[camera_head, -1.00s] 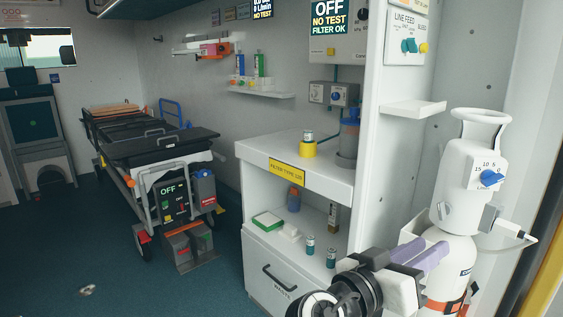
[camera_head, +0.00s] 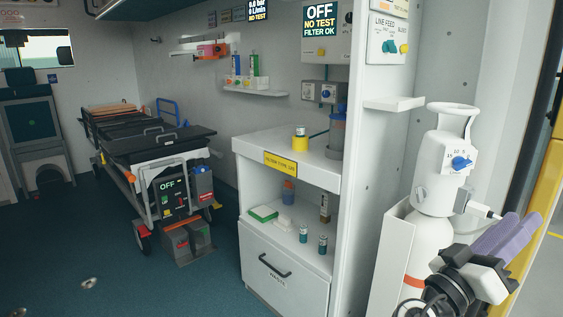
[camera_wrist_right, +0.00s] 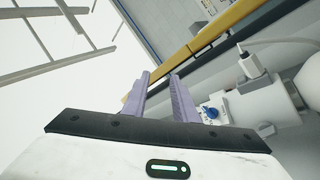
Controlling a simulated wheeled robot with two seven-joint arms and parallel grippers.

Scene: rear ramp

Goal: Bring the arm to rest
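My right arm comes in at the lower right of the head view. Its gripper (camera_head: 508,228), with purple fingers, is to the right of the white oxygen cylinder (camera_head: 430,255) and points up and to the right. In the right wrist view its two fingers (camera_wrist_right: 160,76) stand apart with nothing between them, so it is open and empty. The cylinder's white valve head with a blue knob (camera_wrist_right: 210,112) shows right of the fingers there. My left arm and gripper are out of view.
A yellow door-side post (camera_head: 540,190) stands at the right edge. A white cabinet (camera_head: 285,250) with a shelf is left of the cylinder. A small wall shelf (camera_head: 395,104) juts out above. A stretcher (camera_head: 150,150) stands at the left back. The floor (camera_head: 120,265) at front left is mostly clear.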

